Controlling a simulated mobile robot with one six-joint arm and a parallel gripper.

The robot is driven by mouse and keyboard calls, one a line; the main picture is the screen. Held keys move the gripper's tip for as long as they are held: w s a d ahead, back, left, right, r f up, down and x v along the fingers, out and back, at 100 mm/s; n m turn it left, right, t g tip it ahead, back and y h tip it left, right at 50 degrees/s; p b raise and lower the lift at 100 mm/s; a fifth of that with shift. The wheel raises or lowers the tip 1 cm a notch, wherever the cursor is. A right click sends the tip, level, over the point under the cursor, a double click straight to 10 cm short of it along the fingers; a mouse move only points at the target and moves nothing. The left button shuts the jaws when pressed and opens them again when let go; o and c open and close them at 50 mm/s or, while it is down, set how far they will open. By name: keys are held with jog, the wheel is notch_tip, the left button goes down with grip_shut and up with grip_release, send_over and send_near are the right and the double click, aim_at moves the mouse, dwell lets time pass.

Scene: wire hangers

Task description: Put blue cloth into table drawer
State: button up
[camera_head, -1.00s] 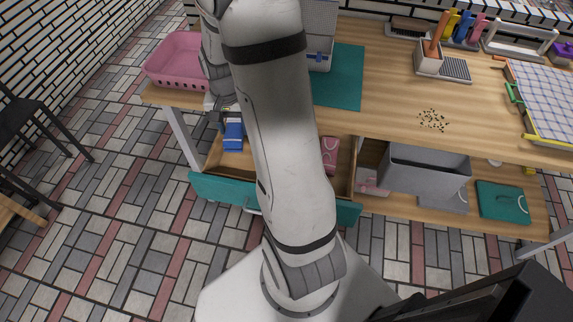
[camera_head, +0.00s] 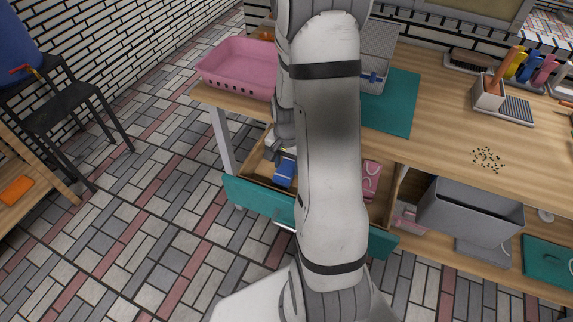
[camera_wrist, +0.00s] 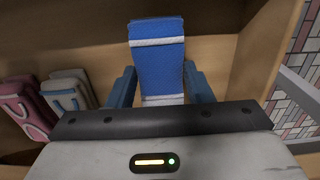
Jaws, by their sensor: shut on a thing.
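The blue cloth (camera_wrist: 158,55), folded with white stripes, stands between the two fingers of my gripper (camera_wrist: 160,88) in the wrist view. The gripper is shut on it. In the head view the blue cloth (camera_head: 284,171) shows at the left part of the open table drawer (camera_head: 258,204), which has a teal front and a wooden inside. My gripper is mostly hidden behind my arm there. The wrist view shows the cloth within the drawer's wooden walls (camera_wrist: 262,50); whether it touches the drawer floor I cannot tell.
Folded pink cloth (camera_head: 371,180) lies in the drawer's right part; pink and white cloths also show in the wrist view (camera_wrist: 66,92). A pink basket (camera_head: 238,68) stands on the table above. A grey bin (camera_head: 470,208) sits on the lower shelf at right.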

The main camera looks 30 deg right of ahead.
jog(key=shift+f, duration=0.1)
jog(key=shift+f+b, duration=0.55)
jog(key=shift+f, duration=0.1)
jog(key=o, duration=0.9)
jog(key=shift+o, duration=0.2)
jog(key=shift+r, duration=0.1)
